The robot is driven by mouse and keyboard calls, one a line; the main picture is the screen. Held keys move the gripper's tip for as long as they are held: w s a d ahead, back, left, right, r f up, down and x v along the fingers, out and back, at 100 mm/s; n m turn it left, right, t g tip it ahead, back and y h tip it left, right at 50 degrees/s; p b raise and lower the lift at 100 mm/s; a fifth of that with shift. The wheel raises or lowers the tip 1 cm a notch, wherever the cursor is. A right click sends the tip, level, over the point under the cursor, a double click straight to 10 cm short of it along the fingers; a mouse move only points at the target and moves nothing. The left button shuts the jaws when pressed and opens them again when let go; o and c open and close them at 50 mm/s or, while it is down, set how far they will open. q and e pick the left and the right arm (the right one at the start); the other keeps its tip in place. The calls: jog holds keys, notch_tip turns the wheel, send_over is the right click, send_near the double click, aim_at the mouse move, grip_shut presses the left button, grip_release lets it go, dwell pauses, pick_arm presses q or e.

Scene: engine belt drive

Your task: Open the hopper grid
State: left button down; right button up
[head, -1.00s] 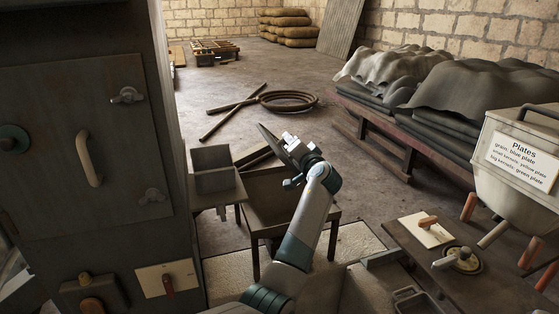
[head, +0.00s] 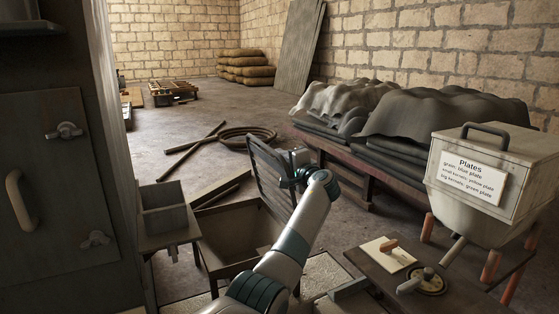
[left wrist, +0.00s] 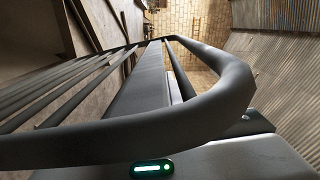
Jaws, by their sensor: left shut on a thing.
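The hopper (head: 232,228) is an open brown box on legs in the lower middle of the head view, its inside uncovered. Its dark barred grid (head: 268,178) stands raised on the hopper's right side, tilted steeply. My left gripper (head: 297,168) is at the grid's right edge and is shut on the grid frame; my arm hides the grid's lower right part. In the left wrist view the grid's rounded frame (left wrist: 225,95) and parallel bars fill the near foreground. The fingertips are mostly hidden. My right gripper is not in view.
A small grey bin (head: 163,210) stands left of the hopper, beside a dark cabinet (head: 60,190). A low table (head: 440,295) and a labelled plates box (head: 480,175) are at right. Covered stacks (head: 430,118) lie behind. A coiled hose (head: 247,137) lies on open floor.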

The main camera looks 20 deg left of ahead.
pick_arm(q)
jog(key=shift+r, duration=0.1)
jog(key=c, duration=1.8)
grip_release()
jog(key=shift+o, duration=0.2)
jog(key=shift+d, duration=0.1)
